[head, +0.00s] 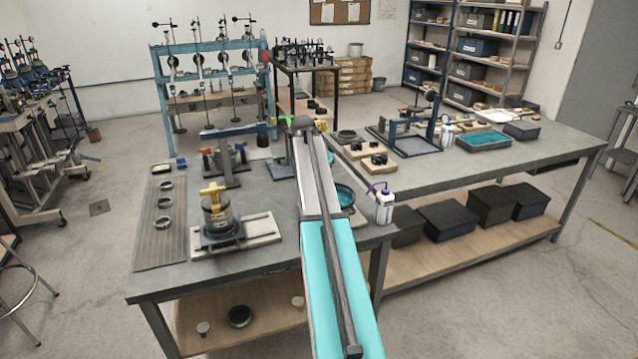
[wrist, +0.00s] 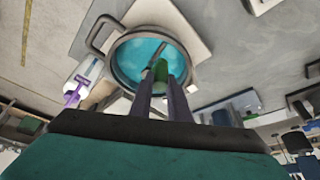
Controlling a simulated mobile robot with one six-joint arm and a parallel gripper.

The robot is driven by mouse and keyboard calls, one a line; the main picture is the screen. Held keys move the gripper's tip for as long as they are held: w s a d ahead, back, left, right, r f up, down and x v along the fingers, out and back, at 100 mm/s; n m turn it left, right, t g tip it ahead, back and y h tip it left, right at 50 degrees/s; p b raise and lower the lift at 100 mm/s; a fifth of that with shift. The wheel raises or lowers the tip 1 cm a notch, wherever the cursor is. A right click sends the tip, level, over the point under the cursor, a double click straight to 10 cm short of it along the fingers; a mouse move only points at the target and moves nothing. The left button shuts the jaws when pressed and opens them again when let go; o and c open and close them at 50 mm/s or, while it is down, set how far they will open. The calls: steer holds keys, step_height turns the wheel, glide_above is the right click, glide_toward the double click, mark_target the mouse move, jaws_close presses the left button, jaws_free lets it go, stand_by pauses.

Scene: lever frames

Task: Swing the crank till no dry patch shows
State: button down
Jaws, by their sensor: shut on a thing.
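A round dark-rimmed pan with turquoise inside (wrist: 130,58) fills the upper middle of the wrist view. In the head view my arm covers much of it, and part of it shows to the right of the arm (head: 344,196). My gripper (wrist: 161,82) is over the pan, its two dark fingers shut on an upright green crank handle (wrist: 161,69). A thin dark bar runs from the handle across the pan. The visible turquoise looks even; the fingers hide the near part, so a dry patch there cannot be told.
A white wash bottle with a purple spout (head: 384,205) stands close right of the pan; it also shows in the wrist view (wrist: 78,88). A yellow-topped pot on a board (head: 217,215) stands left of my arm. The table's front edge is mostly clear.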

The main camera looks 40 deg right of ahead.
steer(key=shift+w+a, duration=0.1)
steer(key=shift+a, duration=0.1)
steer(key=c, duration=1.7)
jaws_free()
steer(key=shift+o, duration=0.2)
steer(key=shift+d, duration=0.1)
steer(key=shift+r, duration=0.15)
steer(key=b+v, duration=0.3)
steer(key=v, duration=1)
steer(key=shift+r, duration=0.25)
